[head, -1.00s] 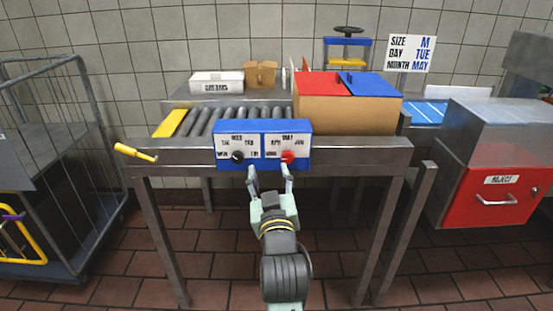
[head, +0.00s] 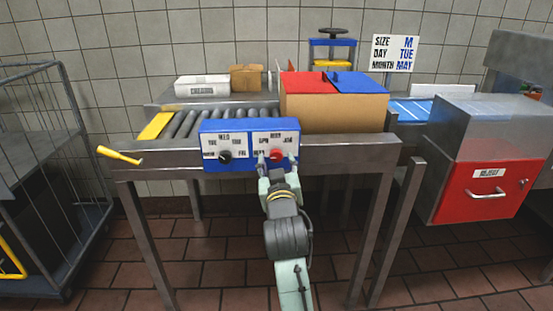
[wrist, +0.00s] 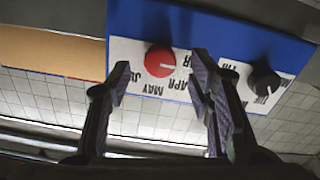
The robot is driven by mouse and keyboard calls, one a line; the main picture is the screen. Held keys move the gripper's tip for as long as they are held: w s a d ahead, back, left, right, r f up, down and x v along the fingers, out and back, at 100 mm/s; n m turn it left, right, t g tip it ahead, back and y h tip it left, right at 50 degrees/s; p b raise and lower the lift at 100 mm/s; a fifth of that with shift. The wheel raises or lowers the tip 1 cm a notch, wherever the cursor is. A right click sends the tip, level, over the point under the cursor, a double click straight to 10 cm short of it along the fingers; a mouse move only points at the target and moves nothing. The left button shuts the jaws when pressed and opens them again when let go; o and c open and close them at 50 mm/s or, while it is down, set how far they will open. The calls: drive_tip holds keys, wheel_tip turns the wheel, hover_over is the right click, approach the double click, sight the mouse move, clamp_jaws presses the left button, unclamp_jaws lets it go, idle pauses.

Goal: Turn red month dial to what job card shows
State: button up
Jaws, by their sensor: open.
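The red month dial (head: 276,155) is on the right half of a blue control box (head: 210,128) on the conveyor's front. In the wrist view the dial (wrist: 158,58) appears upside down, with MAR, APR, MAY and JUN around it. Its white pointer mark faces right, toward the partly hidden MAR label. My gripper (head: 275,164) is at the dial from below. In the wrist view its open fingers (wrist: 160,75) stand one on each side of the dial, apart from it in the picture. The job card (head: 395,53) reads SIZE M, DAY TUE, MONTH MAY.
A black day dial (head: 225,157) is left of the red one, close to one finger in the wrist view. A yellow lever (head: 120,155) sticks out at the left. A carton with red and blue flaps (head: 333,113) stands behind the box. A red reject bin (head: 487,185) is at right.

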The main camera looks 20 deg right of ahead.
sight(276, 155)
drive_tip(key=shift+x, duration=1.2)
drive_tip(key=shift+c, duration=0.4)
clamp_jaws()
